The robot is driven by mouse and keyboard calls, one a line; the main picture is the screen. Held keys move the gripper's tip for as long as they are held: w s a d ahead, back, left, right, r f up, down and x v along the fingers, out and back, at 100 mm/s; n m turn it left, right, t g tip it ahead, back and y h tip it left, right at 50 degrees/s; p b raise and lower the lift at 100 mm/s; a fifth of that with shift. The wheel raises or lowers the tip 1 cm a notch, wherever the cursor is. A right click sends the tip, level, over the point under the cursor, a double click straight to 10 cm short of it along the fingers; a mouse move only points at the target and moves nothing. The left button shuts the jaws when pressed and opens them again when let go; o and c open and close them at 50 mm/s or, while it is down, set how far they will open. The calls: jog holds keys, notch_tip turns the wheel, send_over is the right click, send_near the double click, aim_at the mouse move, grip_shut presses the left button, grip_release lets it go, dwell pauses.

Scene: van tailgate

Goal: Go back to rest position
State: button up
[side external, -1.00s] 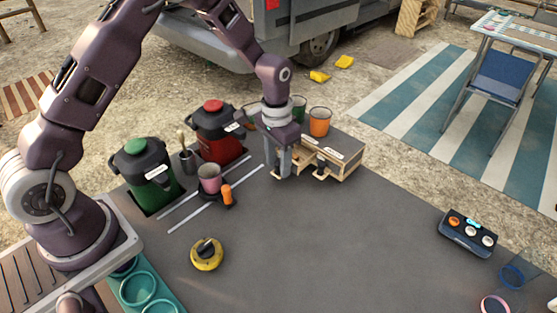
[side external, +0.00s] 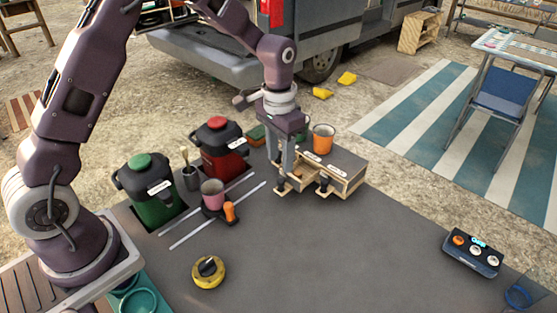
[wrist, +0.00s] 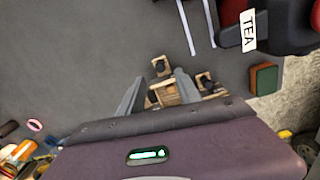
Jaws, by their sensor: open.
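My gripper (side external: 280,160) is open and empty, pointing down above the left front of a small wooden drawer box (side external: 340,182) with a grey top. Its two fingers hide part of the box's left side. The left drawer (side external: 297,184) appears pulled out a little, with a dark knob in front; the other drawer front stands to its right. In the wrist view my gripper (wrist: 158,88) has its fingers spread on either side of a wooden drawer (wrist: 165,93) with a dark knob. I cannot tell whether a finger touches it.
An orange cup (side external: 323,140) stands on the box. A button panel (side external: 471,254) sits right. The table's (side external: 340,250) middle is clear.

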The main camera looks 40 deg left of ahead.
jog(key=s+r+t, duration=0.3)
jog(key=s+r, duration=1)
jog(key=r, duration=0.3)
jog(key=s+a+r+n+t, duration=0.1)
jog(key=s+r+t, duration=0.1)
jog(key=s, duration=1.2)
jog(key=shift+s+n+t, duration=0.25)
jog(key=shift+n+t, duration=0.05)
jog(key=shift+n, duration=0.1)
